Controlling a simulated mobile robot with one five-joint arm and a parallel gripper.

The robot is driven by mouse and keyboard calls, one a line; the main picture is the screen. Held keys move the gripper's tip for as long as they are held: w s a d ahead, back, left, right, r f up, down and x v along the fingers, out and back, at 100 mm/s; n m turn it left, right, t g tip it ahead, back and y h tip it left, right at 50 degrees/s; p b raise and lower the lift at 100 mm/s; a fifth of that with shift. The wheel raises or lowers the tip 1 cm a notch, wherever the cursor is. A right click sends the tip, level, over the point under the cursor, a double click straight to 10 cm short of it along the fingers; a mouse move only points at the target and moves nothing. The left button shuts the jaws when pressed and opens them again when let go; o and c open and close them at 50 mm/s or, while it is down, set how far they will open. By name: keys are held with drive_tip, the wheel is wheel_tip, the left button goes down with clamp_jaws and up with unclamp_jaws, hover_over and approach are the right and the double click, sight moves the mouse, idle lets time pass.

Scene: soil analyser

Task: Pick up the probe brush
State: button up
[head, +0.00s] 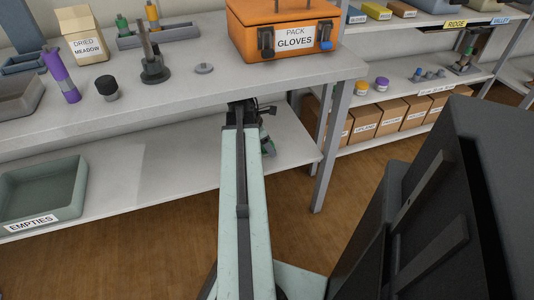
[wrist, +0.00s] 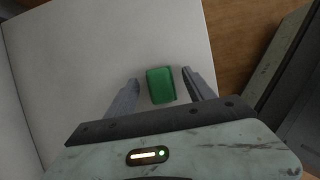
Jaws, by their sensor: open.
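A small green block-like thing (wrist: 161,86), perhaps the probe brush, lies on a pale shelf in the wrist view. My gripper (wrist: 160,79) is open, with one finger on each side of it; small gaps show on both sides. In the head view my gripper (head: 256,120) reaches under the upper bench, above the lower shelf. A bit of green (head: 268,148) shows beside it there, mostly hidden. Bristles or a handle cannot be made out.
The upper bench (head: 190,95) hangs over my arm and carries an orange gloves case (head: 280,22). A grey-green empties tray (head: 75,182) stands on the lower shelf (head: 170,180) at left. A bench leg (head: 331,150) stands right of my gripper.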

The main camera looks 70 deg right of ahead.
sight(271, 142)
drive_tip(key=shift+r, duration=0.15)
clamp_jaws()
drive_tip(key=shift+r+p, duration=0.55)
drive_tip(key=shift+p, duration=0.05)
wheel_tip(271, 142, up, 3)
drive_tip(key=p, duration=0.3)
drive_tip(key=shift+r, duration=0.1)
drive_tip(key=w+a, duration=0.3)
drive_tip(key=w, duration=0.1)
drive_tip(key=w+a, duration=0.4)
drive_tip(key=w, duration=0.1)
drive_tip(key=w+a, duration=0.4)
drive_tip(key=w, duration=0.1)
drive_tip(key=shift+a+f+b, duration=0.2)
drive_tip(key=shift+f+b, duration=0.1)
drive_tip(key=shift+f, duration=0.1)
